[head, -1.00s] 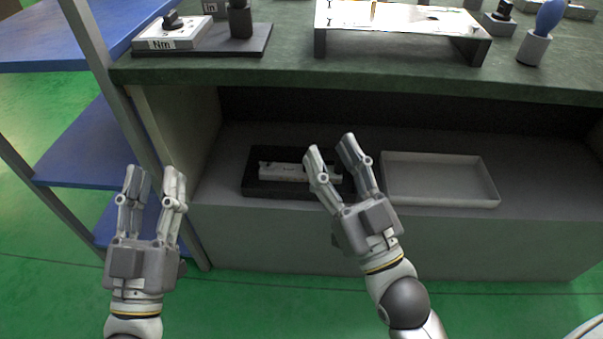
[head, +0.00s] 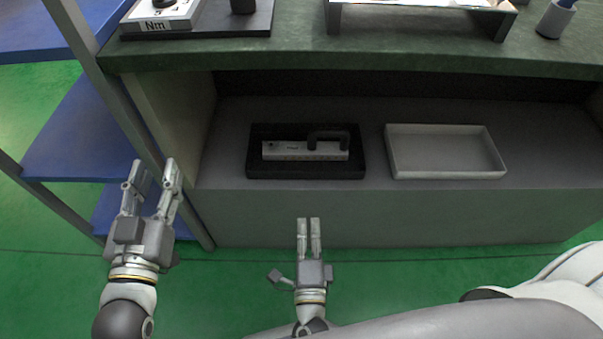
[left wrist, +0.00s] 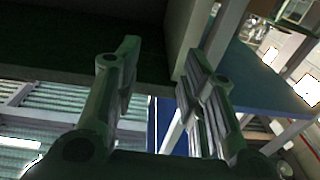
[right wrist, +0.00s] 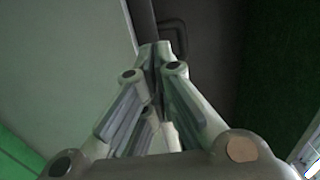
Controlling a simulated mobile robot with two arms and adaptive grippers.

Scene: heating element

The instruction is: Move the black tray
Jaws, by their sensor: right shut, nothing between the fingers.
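The black tray (head: 305,173) lies on the shelf under the green worktop, at the shelf's left half. A grey bar-shaped part with a black handle (head: 306,149) lies in it. My right gripper (head: 309,222) is shut and empty, in front of the shelf and below the tray in the head view, apart from it. In the right wrist view its fingertips (right wrist: 156,48) meet, with the black handle just beyond them. My left gripper (head: 156,165) is open and empty beside the left table leg, left of the tray. It also shows open in the left wrist view (left wrist: 165,68).
A light grey empty tray (head: 446,174) lies right of the black tray on the same shelf. Blue shelves (head: 85,145) and a grey post stand at the left. The worktop (head: 300,52) overhangs the shelf and carries several items.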

